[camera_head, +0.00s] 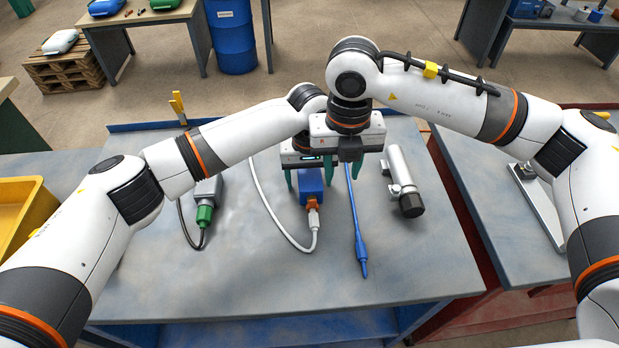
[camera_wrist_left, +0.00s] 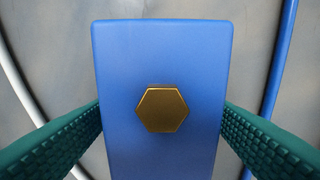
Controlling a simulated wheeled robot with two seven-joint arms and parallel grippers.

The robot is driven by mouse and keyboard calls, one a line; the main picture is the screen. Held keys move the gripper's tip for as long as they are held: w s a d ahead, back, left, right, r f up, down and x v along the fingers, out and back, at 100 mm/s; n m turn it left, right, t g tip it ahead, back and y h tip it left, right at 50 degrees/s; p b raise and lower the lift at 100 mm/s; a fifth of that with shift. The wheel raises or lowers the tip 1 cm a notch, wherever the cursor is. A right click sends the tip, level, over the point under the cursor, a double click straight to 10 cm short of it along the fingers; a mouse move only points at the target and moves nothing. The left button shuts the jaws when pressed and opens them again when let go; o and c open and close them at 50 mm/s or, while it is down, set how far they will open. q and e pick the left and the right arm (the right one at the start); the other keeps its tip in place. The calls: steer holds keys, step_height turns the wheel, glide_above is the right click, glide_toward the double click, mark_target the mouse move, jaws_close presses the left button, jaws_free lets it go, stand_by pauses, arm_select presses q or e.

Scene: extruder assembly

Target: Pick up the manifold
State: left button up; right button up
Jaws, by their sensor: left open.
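The manifold appears to be the blue block (camera_head: 311,184) with a brass hexagonal fitting on top. It sits on the middle of the table, and an orange part and a white cable plug are at its front. In the left wrist view the block (camera_wrist_left: 160,65) fills the centre, hex facing the camera. My left gripper (camera_head: 308,178) is open above it, with one green finger on each side. Contact between the fingers and the block cannot be told. My right gripper (camera_head: 353,166) is close beside it on the right, above the blue cable; its fingers are partly hidden.
The blue cable (camera_head: 360,243) and a silver cylinder with a black cap (camera_head: 402,180) lie to the right. A grey device with a green plug (camera_head: 205,213) lies to the left. The white cable (camera_head: 272,208) loops beside the block. The table's front area is clear.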

mark_target(310, 172)
arm_select(q)
steer(key=c, duration=1.2)
step_height(310, 172, up, 10)
steer(key=shift+d+f, duration=0.1)
steer(key=shift+f, duration=4.7)
steer(key=shift+f, duration=0.15)
arm_select(e)
jaws_close()
